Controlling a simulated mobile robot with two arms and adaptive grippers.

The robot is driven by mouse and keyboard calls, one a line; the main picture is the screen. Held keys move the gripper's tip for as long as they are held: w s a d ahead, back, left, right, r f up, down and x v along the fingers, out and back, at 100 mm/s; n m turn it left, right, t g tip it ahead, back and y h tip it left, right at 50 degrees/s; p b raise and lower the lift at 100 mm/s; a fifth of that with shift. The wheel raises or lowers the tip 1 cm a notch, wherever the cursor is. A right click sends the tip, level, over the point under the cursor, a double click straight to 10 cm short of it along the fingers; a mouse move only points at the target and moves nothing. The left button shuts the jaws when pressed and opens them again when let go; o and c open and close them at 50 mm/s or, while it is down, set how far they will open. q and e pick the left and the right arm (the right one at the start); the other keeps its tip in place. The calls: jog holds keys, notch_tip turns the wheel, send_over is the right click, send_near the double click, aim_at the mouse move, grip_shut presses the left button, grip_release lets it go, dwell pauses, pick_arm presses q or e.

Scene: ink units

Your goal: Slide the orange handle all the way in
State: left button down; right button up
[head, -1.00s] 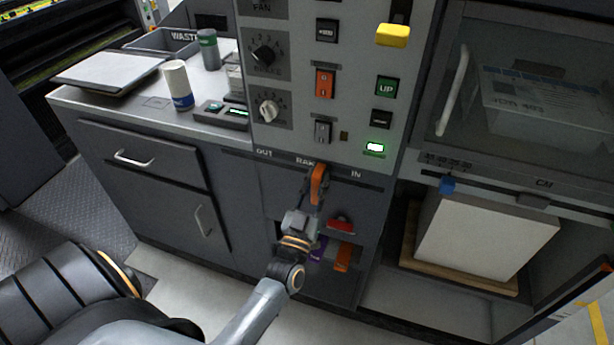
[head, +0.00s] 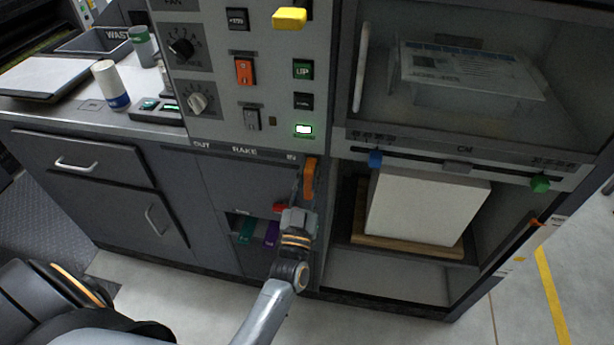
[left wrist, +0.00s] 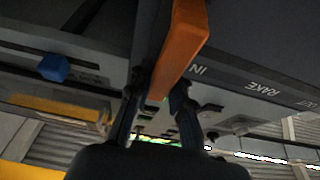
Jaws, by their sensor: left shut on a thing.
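The orange handle (head: 309,178) stands upright at the right end of the slot marked OUT, RAKE and IN, just beside the word IN. My left gripper (head: 301,196) is shut on the handle from the front and below. In the left wrist view the orange handle (left wrist: 184,45) runs between the two fingers of my left gripper (left wrist: 160,92), with the IN and RAKE lettering to its right. My right gripper does not show.
Right of the handle is an open bay with a white block (head: 422,207) on a wooden board. A blue knob (head: 375,159) sits on the rail above it. Below the slot are a red handle (head: 279,208) and teal and purple pieces in a recess.

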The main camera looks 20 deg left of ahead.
pick_arm(q)
jog(key=shift+d, duration=0.2)
jog(key=c, duration=1.2)
grip_release()
jog(key=shift+w+d, duration=0.1)
jog(key=shift+d, duration=0.1)
jog(key=shift+a, duration=0.1)
jog(key=shift+s+f, duration=0.1)
jog(key=shift+s, duration=0.15)
jog(key=v, duration=1.1)
jog(key=shift+s, duration=0.3)
